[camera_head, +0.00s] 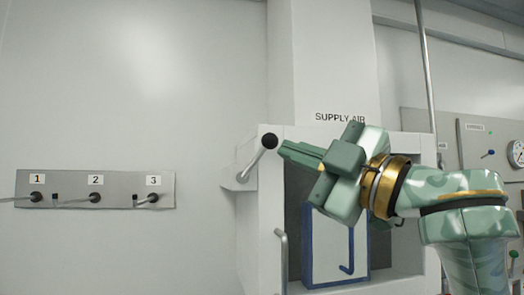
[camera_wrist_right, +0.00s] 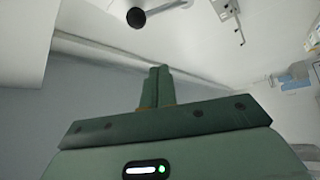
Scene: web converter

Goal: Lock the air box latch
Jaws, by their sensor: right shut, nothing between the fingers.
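The air box (camera_head: 262,170) is a white cabinet labelled "SUPPLY AIR", with an open front and a blue-framed panel (camera_head: 326,246) inside. Its latch (camera_head: 256,157) is a grey lever with a black ball knob, tilted up to the right at the box's upper left. The knob also shows at the top of the right wrist view (camera_wrist_right: 136,17). My right gripper (camera_head: 284,149) is shut and empty, its fingertips just right of the knob in the head view. Whether they touch it I cannot tell. My left gripper is not in view.
A grey plate (camera_head: 107,203) with three levers marked 1, 2 and 3 is on the wall at left. A grey vertical handle (camera_head: 281,262) stands at the box's front. A panel with a gauge (camera_head: 516,152) is at far right.

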